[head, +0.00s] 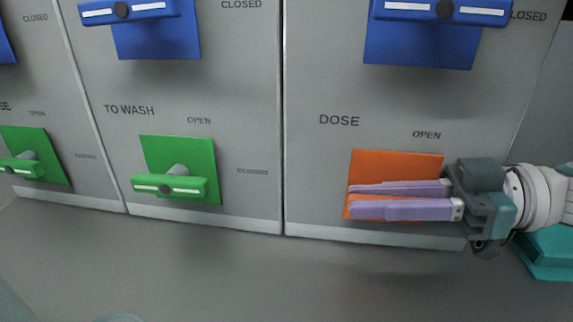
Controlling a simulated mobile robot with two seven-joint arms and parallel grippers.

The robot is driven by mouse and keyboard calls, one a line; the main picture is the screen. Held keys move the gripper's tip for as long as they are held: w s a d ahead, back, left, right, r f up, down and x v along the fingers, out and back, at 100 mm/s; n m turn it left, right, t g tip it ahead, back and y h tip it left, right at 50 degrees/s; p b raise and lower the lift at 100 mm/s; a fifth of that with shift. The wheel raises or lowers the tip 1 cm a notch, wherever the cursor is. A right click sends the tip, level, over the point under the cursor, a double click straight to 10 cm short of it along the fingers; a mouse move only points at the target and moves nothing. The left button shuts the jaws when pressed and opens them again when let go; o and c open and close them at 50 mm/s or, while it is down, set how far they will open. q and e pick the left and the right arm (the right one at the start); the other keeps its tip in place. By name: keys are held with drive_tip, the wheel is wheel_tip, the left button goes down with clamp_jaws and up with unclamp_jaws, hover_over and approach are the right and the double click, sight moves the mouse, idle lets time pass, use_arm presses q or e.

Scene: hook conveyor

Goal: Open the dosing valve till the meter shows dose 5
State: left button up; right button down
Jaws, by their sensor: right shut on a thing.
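The dosing valve's orange square plate (398,166) is on the grey panel at the right, under the labels DOSE and OPEN. My right gripper (351,198) comes in from the right, with its two lilac fingers lying level across the lower part of the plate. It is shut on the valve handle, which the fingers hide, so I cannot tell the handle's angle. No meter shows in this view. My left gripper is not in view.
A green valve (170,187) labelled TO WASH is on the panel to the left, and another green valve (25,166) is at the far left. Blue valves (420,38) marked CLOSED line the top. The floor in front is clear.

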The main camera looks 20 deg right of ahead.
drive_tip(key=c, duration=0.8)
unclamp_jaws()
drive_tip(key=v, duration=1)
drive_tip(key=shift+w, duration=0.1)
